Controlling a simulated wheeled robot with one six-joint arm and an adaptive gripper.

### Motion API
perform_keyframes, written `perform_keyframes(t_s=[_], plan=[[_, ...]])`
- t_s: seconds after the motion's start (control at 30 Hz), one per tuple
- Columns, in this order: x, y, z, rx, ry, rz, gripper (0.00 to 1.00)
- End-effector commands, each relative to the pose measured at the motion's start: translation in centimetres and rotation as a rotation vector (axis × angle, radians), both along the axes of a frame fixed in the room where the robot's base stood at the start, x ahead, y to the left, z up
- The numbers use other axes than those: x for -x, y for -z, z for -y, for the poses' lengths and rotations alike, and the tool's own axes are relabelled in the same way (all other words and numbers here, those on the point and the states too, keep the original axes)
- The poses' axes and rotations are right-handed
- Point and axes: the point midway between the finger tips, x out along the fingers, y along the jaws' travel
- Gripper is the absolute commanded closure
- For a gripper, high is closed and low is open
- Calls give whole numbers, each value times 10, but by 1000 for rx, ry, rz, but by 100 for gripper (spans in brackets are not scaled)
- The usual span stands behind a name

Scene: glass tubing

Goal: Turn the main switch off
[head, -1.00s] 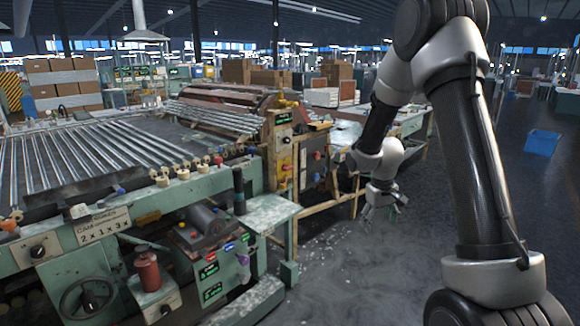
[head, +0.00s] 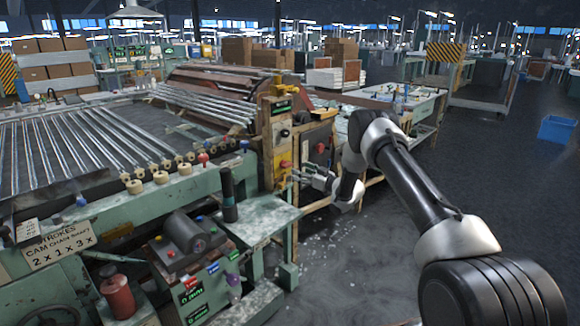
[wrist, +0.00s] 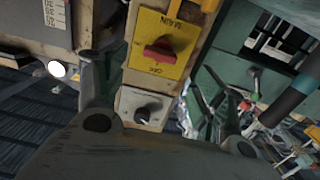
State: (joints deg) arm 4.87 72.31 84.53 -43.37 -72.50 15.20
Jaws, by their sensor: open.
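The main switch is a red knob (wrist: 160,50) on a yellow plate (wrist: 176,28), marked MAIN, in the upper middle of the wrist view, where the panel appears upside down. In the head view the yellow plate (head: 285,167) is on the front of the wooden control post, small and partly hard to make out. My gripper (head: 295,176) is open and empty in front of the post, pointing toward it. In the wrist view its fingers (wrist: 160,98) stand apart on either side of the post's face. I see no contact with the knob.
A smaller dark knob on a light plate (wrist: 145,107) is beside the main switch. In the head view another red knob (head: 321,148) is on a grey panel right of the post. A green table (head: 262,218) with a dark cylinder (head: 228,192) stands left.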

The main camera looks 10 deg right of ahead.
Motion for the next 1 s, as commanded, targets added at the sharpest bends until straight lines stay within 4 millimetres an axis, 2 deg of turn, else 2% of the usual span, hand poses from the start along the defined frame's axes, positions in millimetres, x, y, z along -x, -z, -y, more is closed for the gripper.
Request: perform_keyframes(t_s=[0.5, 0.83, 0.87, 1.0], plan=[[-57, -1, -42, -9, -1, -1, 30], [-61, -1, -45, -9, 1, -1, 30], [-61, -1, -45, -9, 1, -1, 34], [-61, -1, -45, -9, 1, -1, 60]])
